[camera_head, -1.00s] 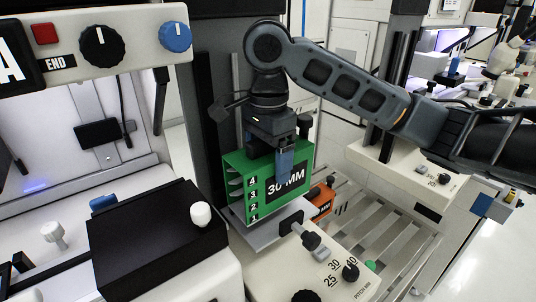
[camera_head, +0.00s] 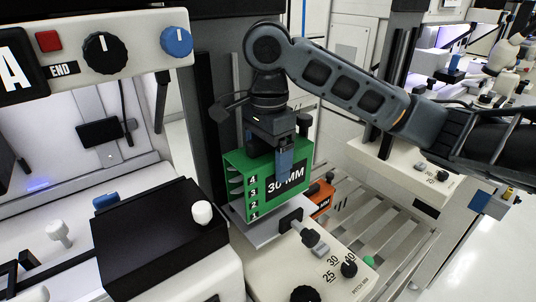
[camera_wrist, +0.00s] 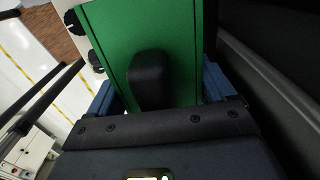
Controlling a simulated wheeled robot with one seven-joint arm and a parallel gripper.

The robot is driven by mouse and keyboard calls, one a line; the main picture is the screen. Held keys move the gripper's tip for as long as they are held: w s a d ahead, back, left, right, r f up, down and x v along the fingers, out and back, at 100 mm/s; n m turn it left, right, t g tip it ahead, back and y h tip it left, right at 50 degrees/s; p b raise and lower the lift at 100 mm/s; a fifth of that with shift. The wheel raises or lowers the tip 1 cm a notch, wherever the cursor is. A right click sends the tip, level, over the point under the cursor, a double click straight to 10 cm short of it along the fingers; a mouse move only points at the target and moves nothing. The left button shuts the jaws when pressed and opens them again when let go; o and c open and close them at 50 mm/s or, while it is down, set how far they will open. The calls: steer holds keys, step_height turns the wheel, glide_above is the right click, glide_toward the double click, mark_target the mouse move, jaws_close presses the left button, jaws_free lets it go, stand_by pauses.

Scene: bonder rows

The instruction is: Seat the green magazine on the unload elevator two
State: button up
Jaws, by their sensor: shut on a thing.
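The green magazine (camera_head: 240,168), marked "30 MM" with slots numbered 1 to 4, stands upright on or just above a pale grey elevator plate (camera_head: 256,232). I cannot tell whether its underside touches the plate. My gripper (camera_head: 285,158) is above it with its blue fingers down its sides, shut on it. In the wrist view the magazine's green top (camera_wrist: 185,50) and its black handle (camera_wrist: 149,80) lie between the two blue fingers (camera_wrist: 158,95). The far finger is hidden in the head view.
An orange magazine (camera_head: 321,197) lies behind the green one on a slatted rack (camera_head: 375,235). A control panel with knobs (camera_head: 325,265) stands in front. A black box (camera_head: 155,235) is at the left, and a dark column (camera_head: 213,110) rises behind.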

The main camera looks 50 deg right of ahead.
stand_by(0.4)
steer(key=shift+f+b, duration=0.5)
steer(key=shift+f, duration=0.8)
steer(key=shift+f, duration=0.8)
steer(key=o, duration=1.6)
steer(key=shift+r, duration=0.15)
step_height(320, 180, up, 8)
steer(key=shift+f, duration=0.2)
